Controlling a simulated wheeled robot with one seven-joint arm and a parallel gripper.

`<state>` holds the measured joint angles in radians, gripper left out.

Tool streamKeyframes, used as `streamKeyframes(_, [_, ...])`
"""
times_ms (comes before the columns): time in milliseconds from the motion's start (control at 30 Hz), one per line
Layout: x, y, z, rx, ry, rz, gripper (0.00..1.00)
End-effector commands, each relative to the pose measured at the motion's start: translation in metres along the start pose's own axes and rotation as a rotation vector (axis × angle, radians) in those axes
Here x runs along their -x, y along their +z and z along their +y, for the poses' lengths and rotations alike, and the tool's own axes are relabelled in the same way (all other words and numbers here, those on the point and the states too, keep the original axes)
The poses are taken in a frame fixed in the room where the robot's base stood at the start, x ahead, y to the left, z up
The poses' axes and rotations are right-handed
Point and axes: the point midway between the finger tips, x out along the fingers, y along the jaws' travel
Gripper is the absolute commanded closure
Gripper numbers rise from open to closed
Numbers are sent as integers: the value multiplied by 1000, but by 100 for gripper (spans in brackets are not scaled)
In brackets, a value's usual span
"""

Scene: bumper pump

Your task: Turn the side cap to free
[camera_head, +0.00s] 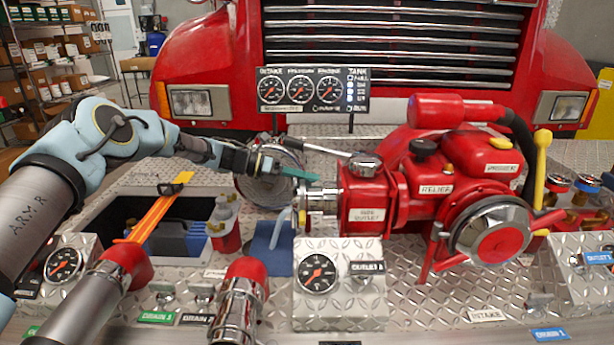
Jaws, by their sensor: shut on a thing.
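The side cap (317,203) is a chrome, ribbed fitting on the left face of the red pump (415,185), beside a small white outlet label. My gripper (305,174) comes in from the left, with its teal fingertips at the upper left edge of the cap. It is shut on the cap's upper edge. The exact contact is small and partly hidden by the fingers. The cap sits against the pump body.
A silver lever (318,149) reaches over the cap from the pump's top. A gauge box (340,285) stands below. A gauge panel (313,90) stands behind.

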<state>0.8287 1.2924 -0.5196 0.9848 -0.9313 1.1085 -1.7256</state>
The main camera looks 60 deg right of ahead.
Motion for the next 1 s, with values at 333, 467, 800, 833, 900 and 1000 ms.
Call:
streamKeyframes(333, [0, -1, 1, 14, -1, 2, 100])
streamKeyframes(467, [0, -1, 1, 14, 0, 2, 100])
streamKeyframes(800, [0, -1, 0, 13, -1, 2, 43])
streamKeyframes(833, [0, -1, 0, 13, -1, 2, 43])
streamKeyframes(900, [0, -1, 0, 13, -1, 2, 43])
streamKeyframes(1000, [0, -1, 0, 13, -1, 2, 43])
